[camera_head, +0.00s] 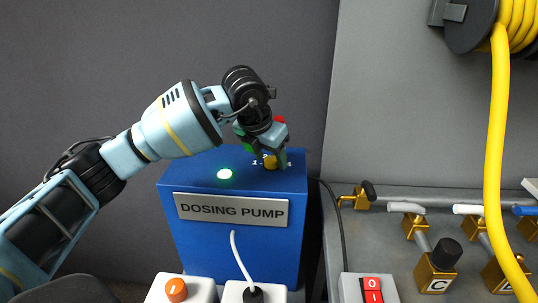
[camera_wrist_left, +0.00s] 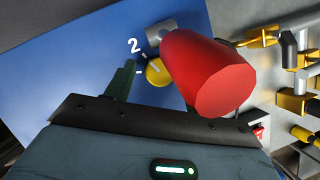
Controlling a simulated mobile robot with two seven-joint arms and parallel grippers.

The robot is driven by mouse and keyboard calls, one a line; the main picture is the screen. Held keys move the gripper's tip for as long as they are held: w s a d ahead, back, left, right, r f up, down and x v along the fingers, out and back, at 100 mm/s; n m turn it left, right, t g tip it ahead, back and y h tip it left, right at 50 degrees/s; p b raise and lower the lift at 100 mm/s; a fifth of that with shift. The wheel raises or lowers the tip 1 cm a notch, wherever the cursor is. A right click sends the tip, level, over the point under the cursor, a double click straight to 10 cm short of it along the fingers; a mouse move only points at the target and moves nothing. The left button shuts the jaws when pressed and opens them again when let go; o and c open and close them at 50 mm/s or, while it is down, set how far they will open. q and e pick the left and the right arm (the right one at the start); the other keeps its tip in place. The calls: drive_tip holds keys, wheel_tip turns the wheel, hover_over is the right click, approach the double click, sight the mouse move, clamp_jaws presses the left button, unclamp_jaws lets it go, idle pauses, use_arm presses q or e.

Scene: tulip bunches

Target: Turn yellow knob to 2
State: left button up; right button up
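The yellow knob (camera_head: 270,163) sits on top of the blue dosing pump (camera_head: 234,248), beside white scale marks. My left gripper (camera_head: 267,153) is low over the knob, pointing down. In the left wrist view the knob (camera_wrist_left: 155,73) lies ahead of the gripper, with one dark green finger to its left and a gap between them. The other finger is mostly hidden by a large red part (camera_wrist_left: 210,72). The gripper looks open. A white "2" (camera_wrist_left: 133,46) is printed beside the knob. I cannot tell where the knob points. My right gripper is not in view.
A lit green lamp (camera_head: 225,174) is on the pump top, left of the knob. A grey bench with brass valves (camera_head: 436,275) and a yellow hose (camera_head: 497,120) are on the right.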

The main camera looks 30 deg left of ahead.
use_arm(q)
drive_tip(key=v, duration=0.7)
drive_tip(key=shift+s+r, duration=0.2)
drive_tip(key=shift+r, duration=0.2)
idle(0.3)
